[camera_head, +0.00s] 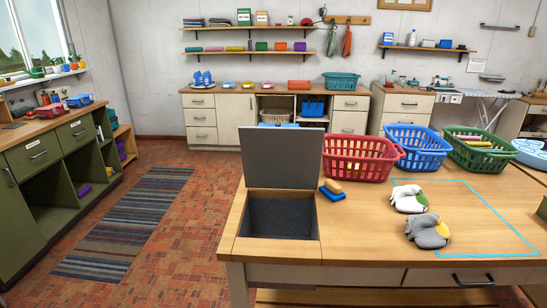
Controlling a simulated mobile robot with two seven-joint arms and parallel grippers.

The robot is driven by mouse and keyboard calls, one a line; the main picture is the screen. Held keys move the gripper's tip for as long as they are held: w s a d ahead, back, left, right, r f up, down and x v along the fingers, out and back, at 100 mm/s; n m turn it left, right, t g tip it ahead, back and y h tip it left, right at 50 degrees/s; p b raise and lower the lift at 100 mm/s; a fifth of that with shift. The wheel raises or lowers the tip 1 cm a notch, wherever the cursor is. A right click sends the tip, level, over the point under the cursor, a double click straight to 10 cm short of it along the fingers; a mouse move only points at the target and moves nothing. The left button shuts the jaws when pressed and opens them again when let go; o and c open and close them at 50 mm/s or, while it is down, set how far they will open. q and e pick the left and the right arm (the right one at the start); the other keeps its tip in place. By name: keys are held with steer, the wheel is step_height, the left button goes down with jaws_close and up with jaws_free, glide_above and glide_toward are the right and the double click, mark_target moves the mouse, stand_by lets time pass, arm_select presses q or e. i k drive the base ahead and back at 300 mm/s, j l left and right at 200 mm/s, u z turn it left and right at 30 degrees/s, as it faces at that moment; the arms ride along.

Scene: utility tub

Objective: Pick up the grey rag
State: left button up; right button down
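The farther one is a paler, whitish rag (409,198) with green and yellow parts. They lie close together, with a small gap between them. Neither of my grippers is in view, and nothing touches the rags.
A recessed tub (278,217) with its grey lid (284,155) raised is at the table's left end. A blue-and-tan brush (333,190) lies beside it. Red (357,158), blue (417,148) and green (484,150) baskets stand along the back. The table front is clear.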

mark_target(428, 230)
steer(key=i+j+u, duration=0.2)
steer(key=j+u, duration=0.2)
steer(key=i+j+u, duration=1.1)
steer(key=i+z, duration=0.35)
steer(key=i, duration=0.15)
steer(key=i+j+z, duration=0.25)
steer(key=i+z, duration=0.4)
steer(key=z, duration=0.2)
steer(key=i+z, duration=0.4)
steer(key=i+j+z, duration=0.15)
steer(key=z, duration=0.3)
steer(key=i+z, duration=0.2)
steer(key=z, duration=0.25)
steer(key=i+j+z, duration=0.1)
steer(key=z, duration=0.35)
steer(key=i+j+z, duration=0.15)
steer(key=z, duration=0.3)
steer(key=i+j+z, duration=0.15)
steer(key=z, duration=0.25)
steer(key=i+j+z, duration=0.5)
steer(key=z, duration=0.25)
steer(key=j, duration=0.1)
